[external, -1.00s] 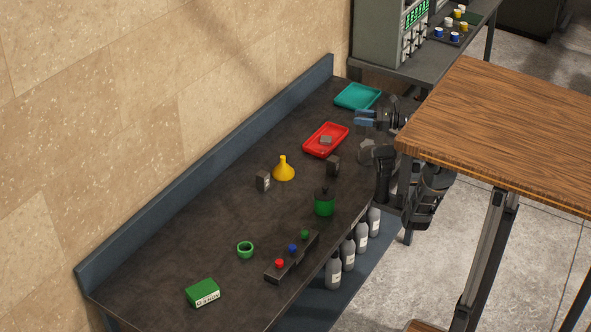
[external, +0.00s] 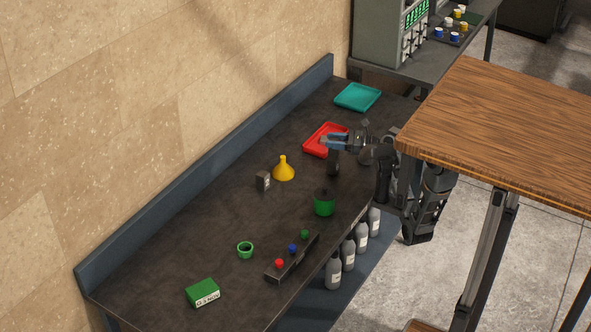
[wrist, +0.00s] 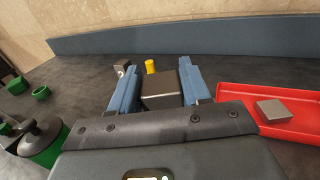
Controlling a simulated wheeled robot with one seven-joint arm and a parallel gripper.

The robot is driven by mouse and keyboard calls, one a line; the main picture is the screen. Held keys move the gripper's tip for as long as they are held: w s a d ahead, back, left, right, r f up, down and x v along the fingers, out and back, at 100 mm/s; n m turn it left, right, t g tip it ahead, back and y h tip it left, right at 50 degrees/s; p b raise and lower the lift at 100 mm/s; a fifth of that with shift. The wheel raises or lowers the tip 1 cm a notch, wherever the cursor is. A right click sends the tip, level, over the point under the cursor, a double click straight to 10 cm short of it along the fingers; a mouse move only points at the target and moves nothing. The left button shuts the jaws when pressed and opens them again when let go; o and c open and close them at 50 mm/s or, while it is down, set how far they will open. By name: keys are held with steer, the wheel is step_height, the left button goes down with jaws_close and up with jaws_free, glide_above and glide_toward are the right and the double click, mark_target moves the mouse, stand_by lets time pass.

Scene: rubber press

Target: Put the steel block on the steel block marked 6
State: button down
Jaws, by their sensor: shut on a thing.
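My gripper (external: 334,142) is over the bench beside the red tray, its blue fingers shut on a dark steel block (external: 333,164). In the wrist view that dark block (wrist: 160,88) sits between the fingers; I cannot tell whether it is clear of the bench. A second upright block (external: 263,181) with a pale mark stands left of the yellow funnel; it also shows beyond the left finger in the wrist view (wrist: 122,66). A flat grey steel block (wrist: 272,110) lies in the red tray (wrist: 285,134). I cannot read any number on the blocks.
The yellow funnel (external: 284,172) stands close to the marked block. A green pot (external: 324,203), a green ring (external: 245,250), a button strip (external: 292,258) and a green box (external: 203,292) lie nearer. A teal tray (external: 358,97) is at the far end. Bare bench lies between.

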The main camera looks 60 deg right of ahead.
steer(key=shift+f, duration=0.55)
steer(key=shift+f, duration=0.1)
steer(key=c, duration=0.5)
jaws_free()
steer(key=shift+f, duration=0.15)
steer(key=shift+s+d, duration=0.1)
steer(key=shift+s, duration=0.1)
steer(key=v, duration=1.1)
steer(key=shift+s+d+b, duration=0.1)
steer(key=shift+s+b, duration=0.2)
steer(key=shift+b, duration=0.1)
